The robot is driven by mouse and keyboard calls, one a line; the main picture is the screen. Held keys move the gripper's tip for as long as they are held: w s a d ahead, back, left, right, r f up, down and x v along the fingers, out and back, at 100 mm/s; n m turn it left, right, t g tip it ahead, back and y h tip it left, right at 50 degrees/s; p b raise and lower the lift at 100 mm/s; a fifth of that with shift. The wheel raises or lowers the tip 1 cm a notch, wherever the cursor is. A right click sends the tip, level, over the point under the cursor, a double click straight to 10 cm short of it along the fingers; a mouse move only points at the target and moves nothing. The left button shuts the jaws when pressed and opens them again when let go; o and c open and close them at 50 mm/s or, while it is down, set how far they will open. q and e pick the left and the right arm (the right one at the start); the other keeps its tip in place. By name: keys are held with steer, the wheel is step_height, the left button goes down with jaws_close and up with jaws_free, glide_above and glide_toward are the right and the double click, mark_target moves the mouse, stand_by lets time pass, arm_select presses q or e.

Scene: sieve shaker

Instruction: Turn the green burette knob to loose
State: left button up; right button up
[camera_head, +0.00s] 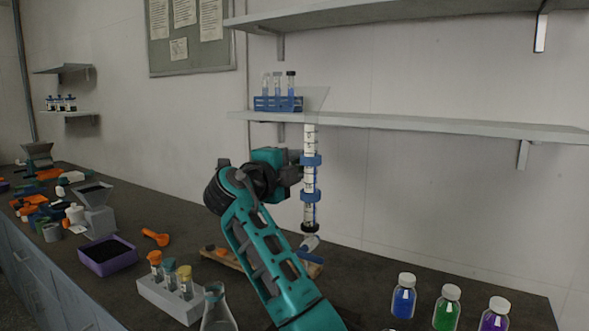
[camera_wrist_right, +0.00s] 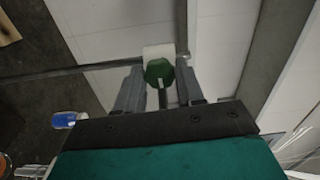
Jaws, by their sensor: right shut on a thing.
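The burette (camera_head: 310,176) stands upright as a white graduated column held by blue clamps, in the middle of the head view. My right gripper (camera_head: 294,173) is beside the column at its left, at about the height between the two clamps. In the right wrist view the green knob (camera_wrist_right: 158,70) lies between the two fingers of my right gripper (camera_wrist_right: 161,84), which is shut on it. A white part shows just behind the knob. In the head view I cannot make out the knob. My left gripper is not in view.
A shelf (camera_head: 430,125) with a blue test tube rack (camera_head: 278,103) is above the burette. Bottles with blue (camera_head: 403,297), green (camera_head: 447,308) and purple contents stand at the bench's front right. A vial rack (camera_head: 170,300) and a flask (camera_head: 218,312) stand left of my arm.

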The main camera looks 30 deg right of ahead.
steer(key=n+b, duration=0.2)
steer(key=n, duration=0.1)
steer(key=shift+n, duration=0.3)
steer(key=o, duration=1)
steer(key=b+v, duration=0.2)
steer(key=v, duration=1.1)
steer(key=shift+b, duration=0.35)
